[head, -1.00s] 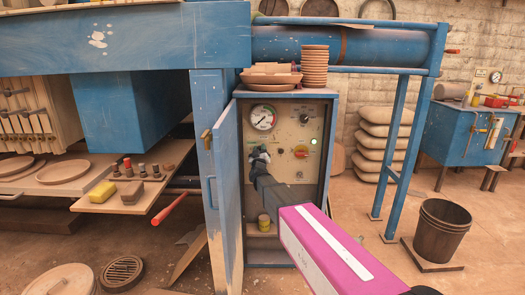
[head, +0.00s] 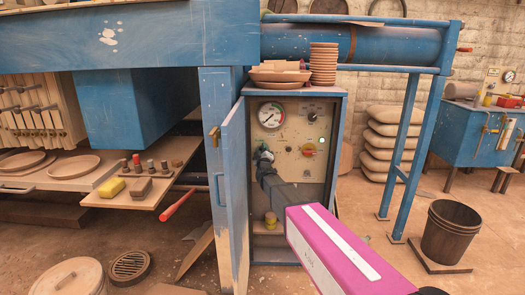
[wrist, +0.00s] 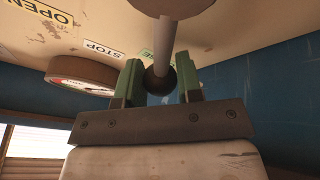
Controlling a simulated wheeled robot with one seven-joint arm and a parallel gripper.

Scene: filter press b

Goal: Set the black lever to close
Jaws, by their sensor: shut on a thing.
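The control panel (head: 291,172) stands in an open blue cabinet. In the head view my gripper (head: 265,155) is at the panel's left side, below the pressure gauge (head: 271,116), and hides most of the lever there. In the wrist view the black lever (wrist: 161,78) shows as a dark ball knob on a pale rod that comes from a round base on the panel. My gripper's green fingers (wrist: 160,84) stand on both sides of the knob, shut on it. An upside-down OPEN label (wrist: 50,14) and a STOP label (wrist: 103,49) are on the panel.
The blue cabinet door (head: 233,196) stands open just left of my arm. A small yellow-topped jar (head: 271,221) is on the cabinet's lower shelf. Clay dishes (head: 280,76) are on top.

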